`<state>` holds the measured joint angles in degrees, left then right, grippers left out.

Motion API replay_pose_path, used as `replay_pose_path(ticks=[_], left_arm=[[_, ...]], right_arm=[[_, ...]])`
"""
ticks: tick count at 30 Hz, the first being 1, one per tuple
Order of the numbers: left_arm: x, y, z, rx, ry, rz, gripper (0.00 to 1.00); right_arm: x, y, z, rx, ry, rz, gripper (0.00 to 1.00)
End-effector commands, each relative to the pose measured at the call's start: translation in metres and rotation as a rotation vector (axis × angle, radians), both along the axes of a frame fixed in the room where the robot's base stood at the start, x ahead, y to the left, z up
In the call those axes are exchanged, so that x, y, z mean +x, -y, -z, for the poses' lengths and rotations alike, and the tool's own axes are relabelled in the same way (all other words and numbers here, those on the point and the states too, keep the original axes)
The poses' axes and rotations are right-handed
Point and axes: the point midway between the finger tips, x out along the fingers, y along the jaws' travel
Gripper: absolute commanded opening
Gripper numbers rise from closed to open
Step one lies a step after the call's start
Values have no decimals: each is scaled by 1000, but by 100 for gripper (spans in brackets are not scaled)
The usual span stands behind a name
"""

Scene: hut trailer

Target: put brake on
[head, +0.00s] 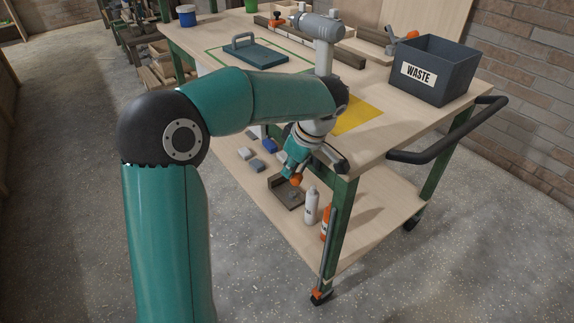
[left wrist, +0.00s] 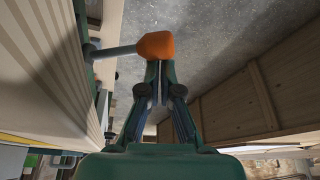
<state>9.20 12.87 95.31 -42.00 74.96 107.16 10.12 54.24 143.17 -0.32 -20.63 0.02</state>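The brake lever has an orange knob (head: 296,179), seen just below my left gripper (head: 292,168) beside the trolley's near leg. In the left wrist view the knob (left wrist: 156,45) sits on a grey rod (left wrist: 113,51) that comes in from the left. There my left gripper (left wrist: 159,70) points at the knob with its fingers drawn together and nothing visible between them. The fingertips meet the knob's lower edge in the picture; whether they touch it I cannot tell. A caster with an orange part (head: 319,296) stands under the near leg. My right gripper is not in view.
The trolley's wooden top (head: 385,120) bears a dark waste bin (head: 435,85) and a blue-grey plate with a handle (head: 255,52). A white bottle (head: 311,207) and an orange bottle (head: 325,224) stand on the lower shelf close by. A black push handle (head: 450,140) juts out right.

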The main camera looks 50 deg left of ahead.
Motion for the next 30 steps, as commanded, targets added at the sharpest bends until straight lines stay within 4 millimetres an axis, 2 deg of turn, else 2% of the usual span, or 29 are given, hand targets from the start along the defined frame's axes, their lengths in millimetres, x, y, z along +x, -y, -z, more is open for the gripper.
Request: replay_pose_path(ticks=[1,16,21,30], left_arm=[[3,6,-6,-11,7,6,0],[6,21,-82,-4,4,-8,0],[7,25,-91,-4,2,-12,0],[7,25,-90,-2,2,-13,0]], right_arm=[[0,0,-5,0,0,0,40],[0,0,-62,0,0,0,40],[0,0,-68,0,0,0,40],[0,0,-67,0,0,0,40]])
